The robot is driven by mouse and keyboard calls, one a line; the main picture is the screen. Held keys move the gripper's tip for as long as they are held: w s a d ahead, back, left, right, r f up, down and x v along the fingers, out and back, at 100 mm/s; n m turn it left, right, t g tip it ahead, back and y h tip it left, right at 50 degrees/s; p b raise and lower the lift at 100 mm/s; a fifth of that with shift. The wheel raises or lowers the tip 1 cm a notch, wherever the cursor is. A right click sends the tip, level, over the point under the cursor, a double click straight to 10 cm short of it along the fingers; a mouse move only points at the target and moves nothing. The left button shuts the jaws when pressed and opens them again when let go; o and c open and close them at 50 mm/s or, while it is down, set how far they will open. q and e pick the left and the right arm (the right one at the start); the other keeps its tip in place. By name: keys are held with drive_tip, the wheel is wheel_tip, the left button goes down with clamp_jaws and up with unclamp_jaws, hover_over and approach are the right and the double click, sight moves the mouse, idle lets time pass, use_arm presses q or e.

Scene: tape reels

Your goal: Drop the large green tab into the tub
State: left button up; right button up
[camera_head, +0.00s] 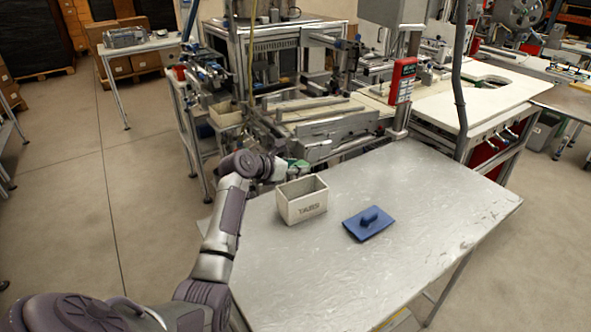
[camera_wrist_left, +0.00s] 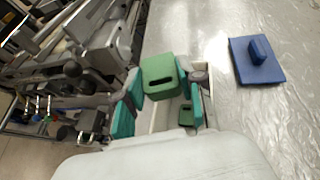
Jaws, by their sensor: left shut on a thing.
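My left gripper (camera_head: 292,166) is shut on a green tab (camera_wrist_left: 160,72), a block with a dark slot, between its teal fingers. In the left wrist view the tub's pale wall shows behind the fingers, partly hidden by the tab and gripper. A smaller-looking green piece (camera_wrist_left: 186,115) with a dark slot shows lower down, apparently inside the tub. My right gripper is not in view.
A blue plate with a raised handle (camera_head: 368,223) lies on the table (camera_head: 430,215), right of the tub. The table's right side is clear. Machinery (camera_head: 320,130) with metal rails stands close behind the table's far left edge.

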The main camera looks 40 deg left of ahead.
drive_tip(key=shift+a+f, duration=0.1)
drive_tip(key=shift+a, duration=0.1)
use_arm(q)
drive_tip(key=o, duration=0.9)
drive_tip(key=shift+c, duration=0.2)
drive_tip(key=shift+s, duration=0.2)
drive_tip(key=v, duration=1.1)
drive_tip(key=shift+s+r, duration=0.2)
drive_tip(key=shift+s, duration=0.05)
drive_tip(key=shift+a, duration=0.1)
